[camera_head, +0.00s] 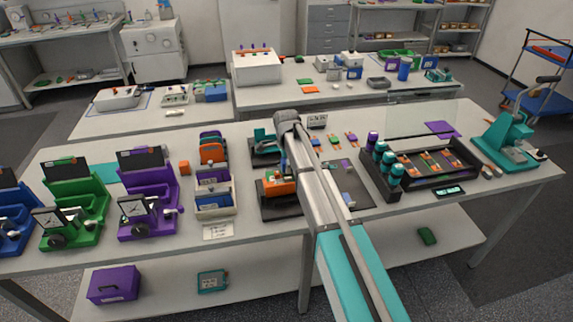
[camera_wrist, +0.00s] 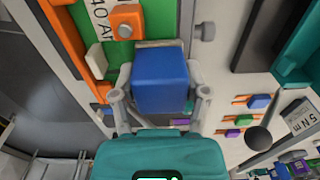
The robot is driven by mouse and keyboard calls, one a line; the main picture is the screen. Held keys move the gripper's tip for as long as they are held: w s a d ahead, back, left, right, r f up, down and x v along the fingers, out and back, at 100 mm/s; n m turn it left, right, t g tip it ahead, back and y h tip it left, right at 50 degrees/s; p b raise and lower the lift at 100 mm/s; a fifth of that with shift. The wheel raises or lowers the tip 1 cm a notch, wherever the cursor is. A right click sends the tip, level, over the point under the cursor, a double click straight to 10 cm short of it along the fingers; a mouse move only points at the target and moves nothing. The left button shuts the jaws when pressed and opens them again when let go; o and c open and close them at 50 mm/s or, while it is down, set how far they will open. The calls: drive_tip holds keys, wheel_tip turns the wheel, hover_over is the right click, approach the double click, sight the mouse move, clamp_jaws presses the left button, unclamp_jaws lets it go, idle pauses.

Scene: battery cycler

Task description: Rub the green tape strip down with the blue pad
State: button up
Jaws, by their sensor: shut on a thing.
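The blue pad (camera_wrist: 160,82) is a block held between the two grey fingers of my gripper (camera_wrist: 160,98) in the wrist view. Just past it lies an orange-framed fixture with a green face (camera_wrist: 118,52) and printed lettering. I cannot tell whether that green is the tape strip or whether the pad touches it. In the head view the orange fixture (camera_head: 281,188) sits on a dark mat, and my arm hides most of the gripper and pad.
An orange clamp block (camera_wrist: 127,21) and a grey knob (camera_wrist: 207,31) stand close to the pad. In the head view, a sorting bin (camera_head: 214,198) stands left, and a black tray (camera_head: 462,179) with teal bottles (camera_head: 391,175) stands right. A teal press (camera_head: 512,142) is at far right.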

drive_tip(key=shift+s+d, duration=0.15)
drive_tip(key=shift+s, duration=0.4)
drive_tip(key=shift+w, duration=0.15)
drive_tip(key=shift+w+a, duration=0.2)
drive_tip(key=shift+w, duration=0.4)
drive_tip(key=shift+s, duration=0.2)
idle(0.6)
drive_tip(key=shift+s+d, duration=0.2)
drive_tip(key=shift+s, duration=0.25)
drive_tip(key=shift+s, duration=0.1)
idle(0.3)
